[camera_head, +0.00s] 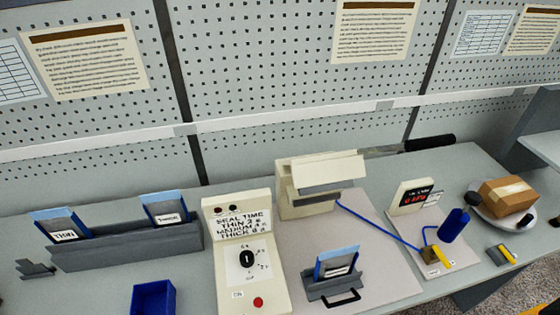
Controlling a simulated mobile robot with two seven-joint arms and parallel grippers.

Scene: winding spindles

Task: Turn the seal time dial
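The seal time dial (246,259) is a black knob on a white face with marks around it. It sits on the front of a cream control box (272,292) at the middle of the bench. A sign (238,224) above the dial reads "SEAL TIME" with lines for thin, medium and thick; its numbers are too small to read surely. The knob's pale pointer mark looks roughly upright, but its exact setting is unclear. A red button (258,302) is below the dial.
A grey rack (130,246) with labelled blue pouches stands left of the box, with a blue bin (153,298) in front. Right are a cream sealer (305,207), a handled holder (334,288) with a pouch, a blue-corded device (432,256) and a carton (508,192).

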